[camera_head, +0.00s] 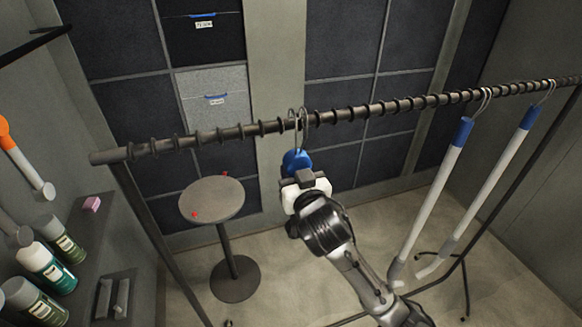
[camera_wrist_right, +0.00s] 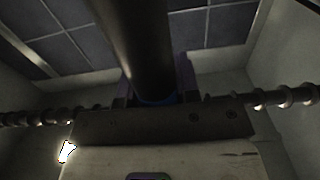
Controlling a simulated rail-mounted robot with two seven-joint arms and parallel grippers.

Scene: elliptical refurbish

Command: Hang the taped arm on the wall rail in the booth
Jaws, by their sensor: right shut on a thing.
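My right gripper (camera_head: 303,180) is shut on the taped arm just below its blue taped end (camera_head: 297,160). The wire hook (camera_head: 298,118) above the tape is at the wall rail (camera_head: 345,114); I cannot tell whether it bears on the rail or only overlaps it. The arm's shaft is hidden behind my gripper in the head view. In the right wrist view, a dark shaft (camera_wrist_right: 138,45) with a blue band at its near end stands between the fingers (camera_wrist_right: 155,95), with the ribbed rail (camera_wrist_right: 275,101) on both sides. My left gripper is out of view.
Two white arms with blue tape (camera_head: 440,190) (camera_head: 490,195) hang by hooks on the rail's right part. A small round table (camera_head: 212,198) with red bits stands behind the rail. Bottles (camera_head: 50,270) and a pink block (camera_head: 92,204) are at the left. The rail between the hooks is bare.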

